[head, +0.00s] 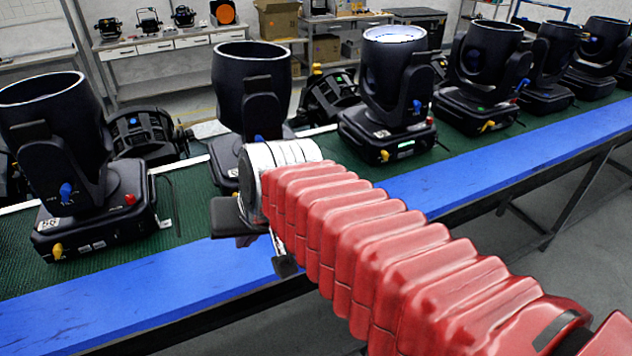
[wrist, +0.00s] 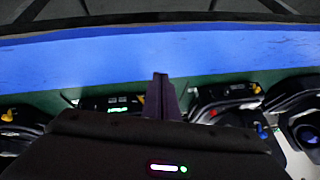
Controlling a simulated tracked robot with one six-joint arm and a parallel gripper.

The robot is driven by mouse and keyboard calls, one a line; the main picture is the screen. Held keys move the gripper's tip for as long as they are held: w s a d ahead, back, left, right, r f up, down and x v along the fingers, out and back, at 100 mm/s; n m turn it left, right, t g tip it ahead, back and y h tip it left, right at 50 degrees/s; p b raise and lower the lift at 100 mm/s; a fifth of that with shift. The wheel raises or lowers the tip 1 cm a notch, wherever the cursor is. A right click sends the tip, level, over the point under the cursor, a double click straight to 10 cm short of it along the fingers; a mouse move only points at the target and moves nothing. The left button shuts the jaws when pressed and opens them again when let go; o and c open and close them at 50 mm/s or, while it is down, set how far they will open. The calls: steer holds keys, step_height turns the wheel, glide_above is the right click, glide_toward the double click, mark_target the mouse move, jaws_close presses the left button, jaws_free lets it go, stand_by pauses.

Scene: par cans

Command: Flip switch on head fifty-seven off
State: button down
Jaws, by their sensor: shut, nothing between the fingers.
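My gripper (wrist: 160,78) is shut and empty in the wrist view, its fingers pointing toward the blue table edge. In the head view my arm's white wrist is in front of the second black head (head: 251,95) from the left, hiding most of its base. Its number and base switches cannot be read there. The leftmost head (head: 58,140) has a small number label, hard to read, a blue knob, a red knob and a yellow switch (head: 57,251). The third head (head: 392,90) has a bright lens and a lit green display.
The heads stand in a row on a green mat (head: 186,225) behind a blue table edge (head: 110,299). More black units stand behind the row. In the wrist view, head bases lie on both sides of my fingers, one with a yellow switch (wrist: 257,88).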

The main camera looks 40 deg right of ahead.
steer(key=w+d+r+m+t+h, duration=0.1)
steer(key=w+d+m, duration=0.2)
steer(key=d+m, duration=0.5)
steer(key=w+d+m+h, duration=0.1)
steer(key=w+d+m, duration=0.2)
steer(key=d, duration=0.8)
steer(key=s+d+m, duration=0.4)
steer(key=s+m, duration=0.1)
steer(key=s, duration=0.1)
steer(key=shift+d+f+t, duration=0.4)
steer(key=shift+w, duration=0.1)
steer(key=x, duration=1)
steer(key=shift+w+d+f, duration=0.1)
steer(key=shift+w+d, duration=0.05)
steer(key=shift+w, duration=0.35)
steer(key=shift+w+d+f, duration=0.1)
steer(key=shift+w+d, duration=0.1)
steer(key=shift+w, duration=0.3)
steer(key=shift+w+d, duration=0.3)
steer(key=shift+w, duration=0.6)
